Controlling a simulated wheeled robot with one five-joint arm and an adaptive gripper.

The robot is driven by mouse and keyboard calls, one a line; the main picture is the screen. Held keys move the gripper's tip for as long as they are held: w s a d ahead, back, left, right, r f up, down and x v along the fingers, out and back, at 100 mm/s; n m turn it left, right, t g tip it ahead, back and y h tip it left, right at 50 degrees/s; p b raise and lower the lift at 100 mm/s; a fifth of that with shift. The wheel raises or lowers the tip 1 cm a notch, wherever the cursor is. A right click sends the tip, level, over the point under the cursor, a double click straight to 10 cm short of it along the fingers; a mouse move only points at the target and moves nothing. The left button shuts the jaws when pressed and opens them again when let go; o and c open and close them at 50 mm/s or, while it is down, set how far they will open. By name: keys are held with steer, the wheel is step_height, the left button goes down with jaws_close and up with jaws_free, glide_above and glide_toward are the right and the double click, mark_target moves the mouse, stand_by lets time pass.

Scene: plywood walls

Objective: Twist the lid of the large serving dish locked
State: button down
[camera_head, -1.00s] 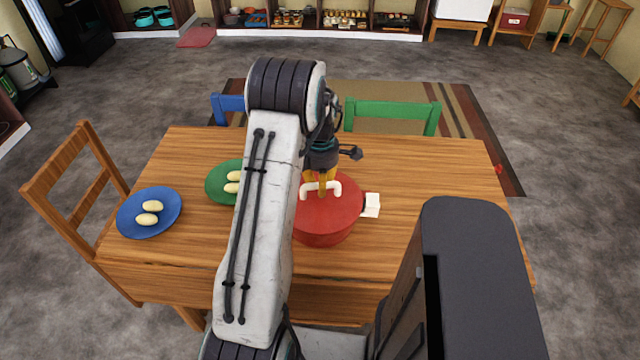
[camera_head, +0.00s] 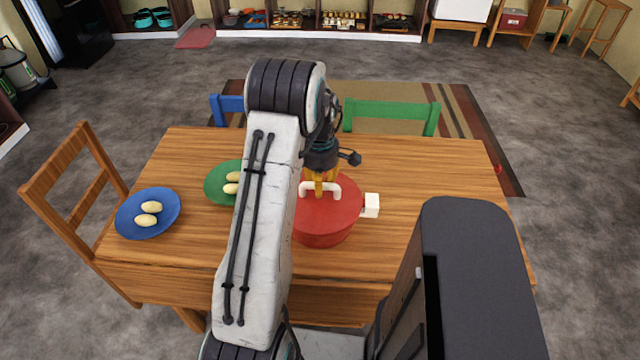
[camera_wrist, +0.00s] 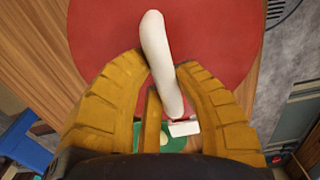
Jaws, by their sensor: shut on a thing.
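The large serving dish (camera_head: 322,237) is red and round and stands on the wooden table, partly hidden by my arm. Its red lid (camera_head: 342,212) is on top, with a white bar handle (camera_head: 333,189) across it. A white block (camera_head: 371,205) sticks out at the dish's right side and looks like one piece. My gripper (camera_head: 320,188) points down over the lid, with its yellow fingers shut on the white handle. In the wrist view the handle (camera_wrist: 157,50) runs between the two fingers, and the red lid (camera_wrist: 215,40) fills the area behind it.
A green plate (camera_head: 217,190) with pale oval food is left of the dish, partly behind my arm. A blue plate (camera_head: 147,226) with two pale pieces is farther left. Chairs stand around the table (camera_head: 440,170). The table's right side is clear.

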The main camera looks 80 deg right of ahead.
steer(key=c, duration=0.9)
jaws_free()
step_height(320, 180, up, 12)
